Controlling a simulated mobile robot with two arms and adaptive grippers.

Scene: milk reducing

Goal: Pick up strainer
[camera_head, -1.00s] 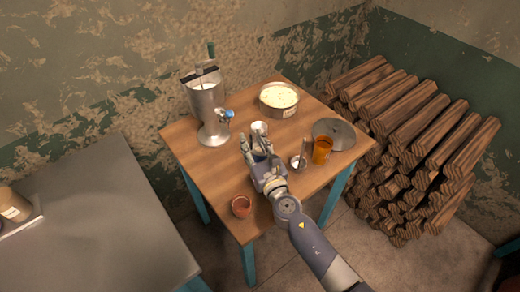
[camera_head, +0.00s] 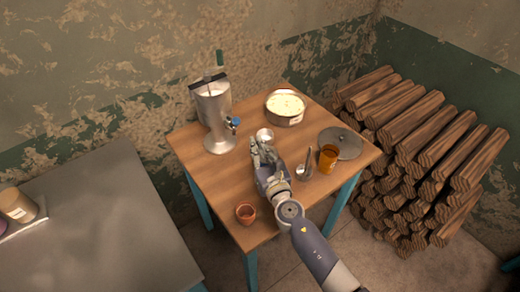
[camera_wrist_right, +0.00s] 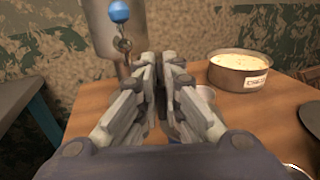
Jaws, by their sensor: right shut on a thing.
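A small metallic cup-shaped piece (camera_head: 265,134), apparently the strainer, is at the fingertips of my right gripper (camera_head: 259,148) over the wooden table. In the right wrist view its pale metal rim (camera_wrist_right: 206,94) shows just right of the fingers, which partly hide it. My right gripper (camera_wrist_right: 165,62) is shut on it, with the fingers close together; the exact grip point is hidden. I cannot tell whether it touches the tabletop. My left gripper is not in view.
The wooden table (camera_head: 215,178) also holds a metal machine with a blue tap (camera_head: 215,105), a pot of pale contents (camera_head: 285,108), a round lid (camera_head: 342,143), an amber cup (camera_head: 328,158), a small metal utensil (camera_head: 304,171) and a clay cup (camera_head: 245,214). Stacked logs (camera_head: 425,150) stand right.

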